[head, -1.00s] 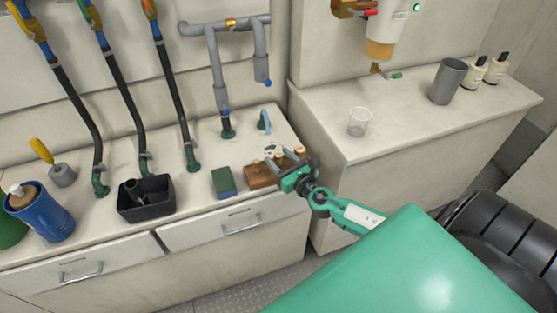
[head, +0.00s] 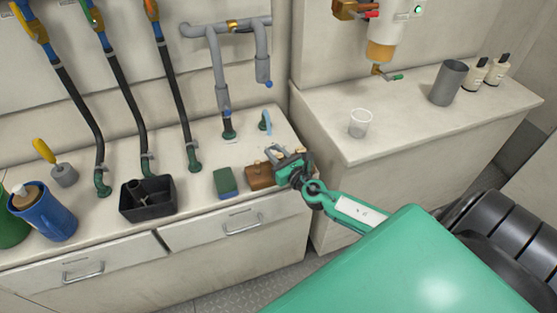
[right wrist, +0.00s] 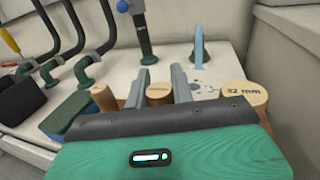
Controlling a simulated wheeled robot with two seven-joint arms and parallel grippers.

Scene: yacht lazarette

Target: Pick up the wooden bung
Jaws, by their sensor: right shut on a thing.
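The bung's lower part is hidden by the gripper body. A second wooden bung, marked "32 mm" (right wrist: 243,93), stands to the right of the fingers. Another wooden bung (right wrist: 103,97) is to their left. I cannot tell whether the held bung is clear of the block. My left gripper is not in view.
A green and blue sponge-like block (head: 225,182) lies left of the brown block. A black bin (head: 148,199) and a blue container (head: 43,212) stand further left. Hoses and pipes rise behind. A clear cup (head: 359,123) stands on the right counter.

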